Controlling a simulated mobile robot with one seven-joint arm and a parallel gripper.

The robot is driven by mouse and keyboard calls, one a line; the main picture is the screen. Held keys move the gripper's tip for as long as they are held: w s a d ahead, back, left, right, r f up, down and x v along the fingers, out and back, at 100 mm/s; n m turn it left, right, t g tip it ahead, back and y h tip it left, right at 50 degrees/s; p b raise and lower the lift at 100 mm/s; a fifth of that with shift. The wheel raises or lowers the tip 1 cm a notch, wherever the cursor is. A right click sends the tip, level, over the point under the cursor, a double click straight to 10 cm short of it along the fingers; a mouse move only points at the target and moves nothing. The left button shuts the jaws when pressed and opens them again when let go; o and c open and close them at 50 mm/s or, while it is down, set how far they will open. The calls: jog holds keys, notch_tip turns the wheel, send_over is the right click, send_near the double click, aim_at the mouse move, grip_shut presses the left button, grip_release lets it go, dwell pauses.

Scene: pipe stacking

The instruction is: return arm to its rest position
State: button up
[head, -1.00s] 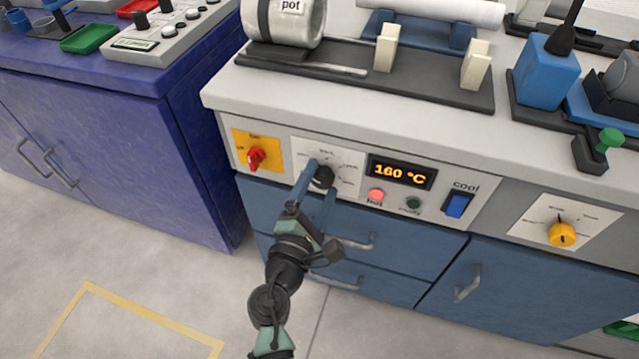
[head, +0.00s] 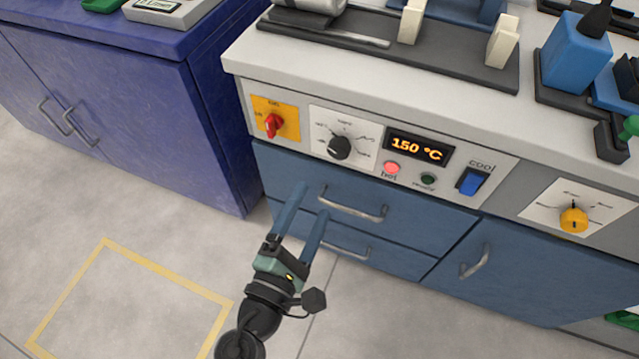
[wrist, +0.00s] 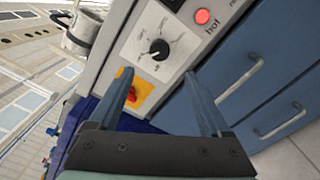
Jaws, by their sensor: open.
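My gripper (head: 306,213) is open and empty in the head view, in front of the blue drawers and below the control panel. Its two blue fingers are spread apart and also show in the wrist view (wrist: 165,100). The black dial (head: 339,147) on the white plate is clear of the fingers; in the wrist view the dial (wrist: 158,49) lies beyond them. The display (head: 419,148) reads 150 °C. The red lamp marked hot (head: 391,168) looks lit.
The drawer handles (head: 353,205) and the door handle (head: 475,262) stick out near my gripper. A red switch (head: 273,125), a blue cool switch (head: 472,182) and a yellow knob (head: 573,220) are on the panel. A purple cabinet (head: 150,110) stands at left. The floor before it is free.

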jog(key=shift+s+a, duration=0.15)
jog(key=shift+s, duration=0.3)
jog(key=w+d+r+m+t, duration=0.1)
jog(key=w+d+r+m, duration=0.15)
jog(key=r+m, duration=0.45)
jog(key=w+d+r+m+t, duration=0.1)
jog(key=w+r+m, duration=0.25)
jog(key=r, duration=0.85)
jog(key=w+d+r+m+t, duration=0.1)
jog(key=w+r+m, duration=0.3)
jog(key=r, duration=0.5)
jog(key=s+r+m+t+y, duration=0.35)
jog(key=s+r, duration=0.25)
jog(key=r, duration=0.7)
jog(key=s+r+m+t+y, duration=0.2)
jog(key=s+r+t, duration=0.3)
jog(key=r, duration=0.8)
notch_tip(320, 180, up, 32)
jog(key=s+g+p, duration=0.1)
jog(key=p, duration=3.1)
jog(key=shift+a+f, duration=0.15)
jog(key=shift+a, duration=0.05)
